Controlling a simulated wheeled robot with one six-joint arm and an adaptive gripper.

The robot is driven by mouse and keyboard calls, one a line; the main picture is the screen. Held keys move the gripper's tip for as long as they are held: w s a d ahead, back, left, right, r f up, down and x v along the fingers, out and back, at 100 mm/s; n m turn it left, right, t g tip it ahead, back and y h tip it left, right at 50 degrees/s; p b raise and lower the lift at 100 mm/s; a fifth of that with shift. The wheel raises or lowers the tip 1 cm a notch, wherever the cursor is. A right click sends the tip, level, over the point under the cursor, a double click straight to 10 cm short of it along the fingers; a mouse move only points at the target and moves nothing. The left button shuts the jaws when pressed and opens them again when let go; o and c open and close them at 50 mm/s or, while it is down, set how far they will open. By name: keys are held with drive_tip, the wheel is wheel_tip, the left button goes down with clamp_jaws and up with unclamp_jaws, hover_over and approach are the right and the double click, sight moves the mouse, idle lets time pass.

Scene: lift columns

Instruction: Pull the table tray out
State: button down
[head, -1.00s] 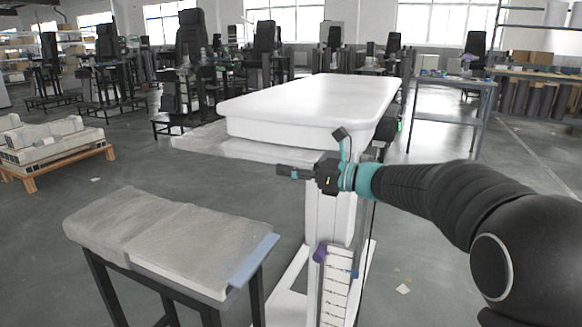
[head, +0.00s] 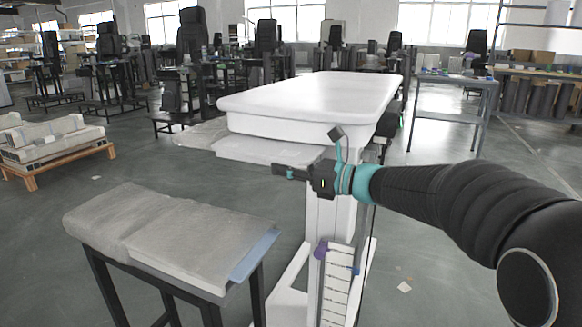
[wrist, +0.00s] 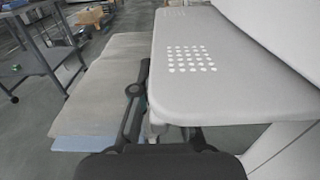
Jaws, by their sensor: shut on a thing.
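The table tray (head: 262,150) is a thin white slab sticking out to the left from under the white tabletop (head: 310,97). In the wrist view the tray (wrist: 225,85) fills the right half and shows a patch of small holes. My gripper (head: 282,171) is at the tray's near edge, below the tabletop. In the wrist view its dark fingers (wrist: 138,95) are at the tray's left edge, shut on it. Part of the fingers is hidden by the tray.
A low bench (head: 165,235) with a grey padded top stands at the lower left, near my gripper. The white column and base (head: 290,300) stand under the tabletop. Pallet goods (head: 50,145) are at far left. Open floor lies between bench and tabletop.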

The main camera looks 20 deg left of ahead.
drive_tip(key=s+a+b, duration=0.1)
drive_tip(key=s+b, duration=0.1)
drive_tip(key=s, duration=1.2)
drive_tip(key=shift+b, duration=0.4)
drive_tip(key=c, duration=1.2)
unclamp_jaws()
drive_tip(key=d, duration=1.2)
drive_tip(key=shift+s, duration=0.4)
